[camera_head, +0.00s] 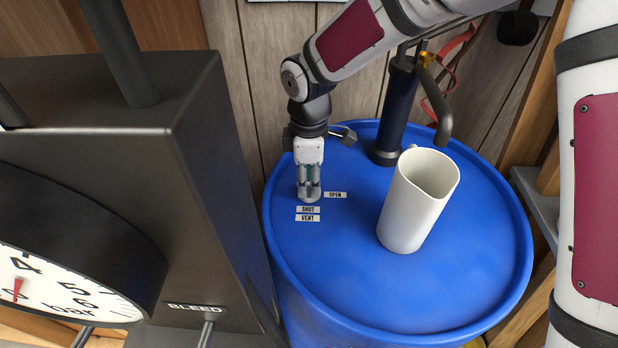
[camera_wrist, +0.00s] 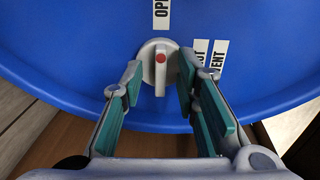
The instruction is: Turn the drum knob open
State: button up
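The drum knob (camera_wrist: 160,72) is a pale round dial with a raised bar and a red dot, on top of the blue drum (camera_head: 460,280).
A white pitcher (camera_head: 416,200) stands on the drum to the right of my gripper. A dark blue pump (camera_head: 397,110) with a curved spout stands behind it. A large dark gauge housing (camera_head: 215,180) is close on the left. The drum's front top is clear.

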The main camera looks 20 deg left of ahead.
aim_at(309, 183)
jog(key=shift+r, duration=0.1)
notch_tip(309, 183, up, 12)
dwell(0.5)
